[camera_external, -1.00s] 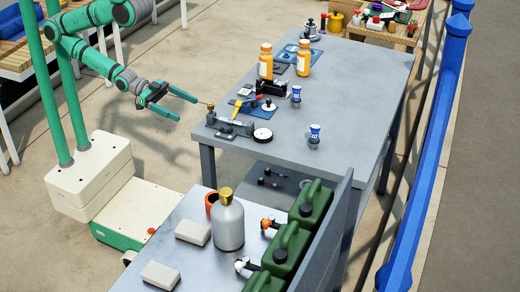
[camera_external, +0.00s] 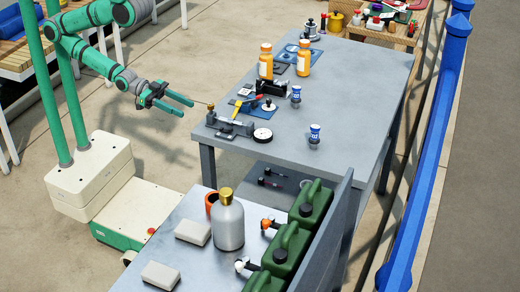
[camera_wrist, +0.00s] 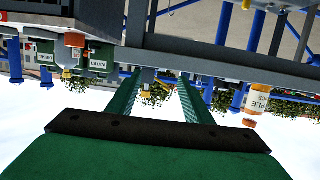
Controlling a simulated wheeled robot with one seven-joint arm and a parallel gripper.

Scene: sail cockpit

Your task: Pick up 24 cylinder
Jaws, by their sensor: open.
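Two small blue-and-white cylinders stand upright on the grey workbench (camera_external: 350,100): a far one (camera_external: 296,95) and a near one (camera_external: 315,135). Their markings are too small to read, so I cannot tell which is the 24 cylinder. My gripper (camera_external: 187,109) is open and empty, in the air off the bench's left edge, well left of both cylinders. In the wrist view its two green fingers (camera_wrist: 158,78) are apart with nothing held between them. I cannot make out either cylinder there.
Two orange bottles (camera_external: 266,62) (camera_external: 303,59), a metal vise-like fixture (camera_external: 230,127) and a round dial (camera_external: 262,136) are on the bench. A nearer table (camera_external: 150,253) carries a grey bottle (camera_external: 229,225) and green cans (camera_external: 288,245). The bench's right side is clear.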

